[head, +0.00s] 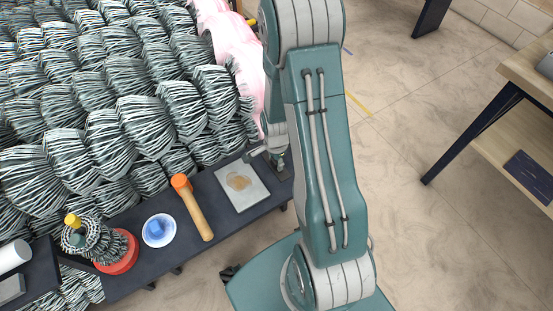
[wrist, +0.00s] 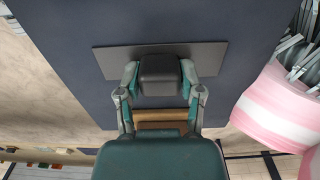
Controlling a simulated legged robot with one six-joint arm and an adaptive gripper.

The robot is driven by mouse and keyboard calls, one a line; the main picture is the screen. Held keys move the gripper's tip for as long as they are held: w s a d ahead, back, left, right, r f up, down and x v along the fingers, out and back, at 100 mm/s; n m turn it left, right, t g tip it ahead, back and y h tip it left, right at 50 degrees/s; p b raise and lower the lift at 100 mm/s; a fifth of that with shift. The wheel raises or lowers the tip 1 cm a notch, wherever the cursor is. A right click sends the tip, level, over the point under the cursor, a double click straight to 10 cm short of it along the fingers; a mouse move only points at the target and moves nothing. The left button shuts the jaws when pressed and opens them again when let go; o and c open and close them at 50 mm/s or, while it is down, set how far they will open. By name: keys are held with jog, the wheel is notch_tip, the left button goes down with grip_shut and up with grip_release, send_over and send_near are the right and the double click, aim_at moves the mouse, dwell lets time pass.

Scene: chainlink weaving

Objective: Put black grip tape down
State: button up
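A black rounded block, taken to be the black grip tape (wrist: 160,70), sits between my fingertips in the wrist view, with a finger against each side. My gripper (wrist: 160,82) looks shut on it, low over the dark table. A tan cylinder (wrist: 160,115) shows between my fingers, nearer the palm; I cannot tell what it belongs to. In the head view my gripper (head: 275,158) is at the table's right end, partly behind my arm, and the tape is hard to make out. Whether the tape touches the surface below cannot be told.
The dark table (head: 150,255) carries a grey plate (head: 255,197) with a tan patch, an orange-headed tool (head: 195,210), a white bowl (head: 170,238) with something blue, and a red round base (head: 125,262). Striped bundles (head: 130,130) and pink ones (head: 235,45) stand behind.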

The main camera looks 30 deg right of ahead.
jog(key=shift+o, duration=1.2)
jog(key=shift+d, duration=0.5)
jog(key=shift+a+r, duration=0.1)
jog(key=shift+r, duration=0.45)
jog(key=s+a+r+n+t, duration=0.1)
jog(key=s+a+r+n, duration=0.2)
jog(key=r, duration=1)
jog(key=s+a+r+n+t, duration=0.1)
jog(key=a+r+n+t, duration=0.3)
jog(key=r, duration=0.9)
jog(key=s+a+r+n, duration=0.4)
jog(key=s+r+n, duration=0.4)
jog(key=s+n, duration=0.1)
jog(key=shift+r+n+t, duration=0.3)
jog(key=shift+r+n, duration=0.1)
jog(key=shift+n, duration=0.4)
jog(key=shift+w, duration=0.1)
